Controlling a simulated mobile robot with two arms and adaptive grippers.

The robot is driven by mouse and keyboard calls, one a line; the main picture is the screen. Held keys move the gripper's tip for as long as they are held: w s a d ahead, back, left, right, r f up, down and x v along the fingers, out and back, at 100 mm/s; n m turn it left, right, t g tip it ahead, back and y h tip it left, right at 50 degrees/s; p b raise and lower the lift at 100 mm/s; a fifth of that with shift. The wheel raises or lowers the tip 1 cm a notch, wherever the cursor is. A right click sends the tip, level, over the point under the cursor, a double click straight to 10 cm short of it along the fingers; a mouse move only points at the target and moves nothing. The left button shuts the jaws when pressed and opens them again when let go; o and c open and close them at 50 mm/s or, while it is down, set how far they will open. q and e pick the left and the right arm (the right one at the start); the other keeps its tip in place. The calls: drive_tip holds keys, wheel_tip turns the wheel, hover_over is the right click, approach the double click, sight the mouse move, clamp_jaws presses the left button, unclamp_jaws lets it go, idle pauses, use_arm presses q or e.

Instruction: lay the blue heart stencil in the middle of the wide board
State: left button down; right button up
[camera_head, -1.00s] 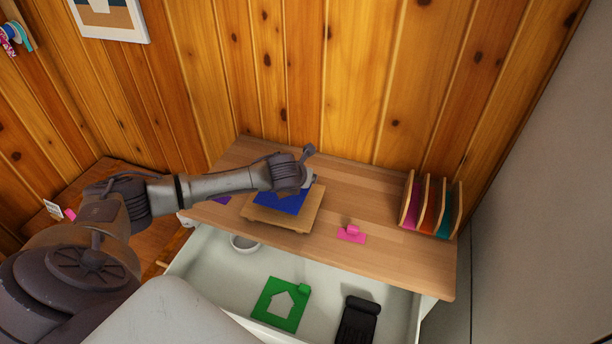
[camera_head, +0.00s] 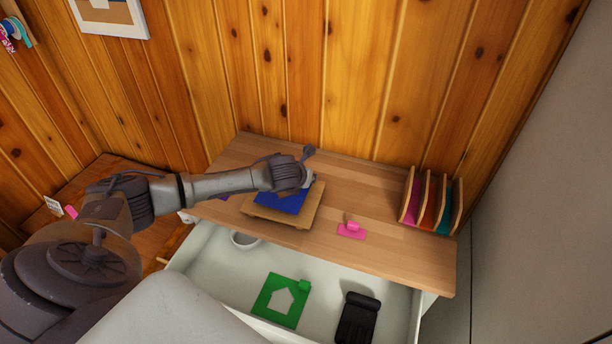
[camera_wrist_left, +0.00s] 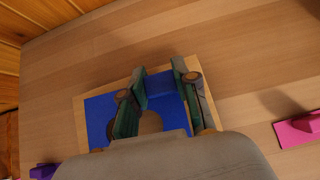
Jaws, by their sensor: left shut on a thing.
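The blue heart stencil (camera_head: 287,203) is over the wide board (camera_head: 262,217), partly hidden under my left gripper (camera_head: 300,190) in the head view. In the left wrist view the blue stencil (camera_wrist_left: 97,118) lies within the outline of the pale wooden board (camera_wrist_left: 80,107). The fingers of my left gripper (camera_wrist_left: 155,90) are shut on the stencil's raised blue grip. Part of the cut-out shows board colour between the fingers. I cannot tell whether the stencil touches the board. My right gripper is not in view.
A pink stencil (camera_head: 351,231) lies right of the board, and a purple one (camera_wrist_left: 43,172) shows to its left. A wooden rack (camera_head: 431,203) with coloured sheets stands at the right. The open drawer below holds a green stencil (camera_head: 281,299), a black object (camera_head: 358,320) and a bowl (camera_head: 243,241).

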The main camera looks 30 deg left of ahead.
use_arm(q)
drive_tip(key=shift+f, duration=0.65)
drive_tip(key=shift+f, duration=0.15)
idle(0.4)
unclamp_jaws()
idle(0.4)
drive_tip(key=shift+s+p, duration=0.1)
drive_tip(key=shift+p, duration=0.25)
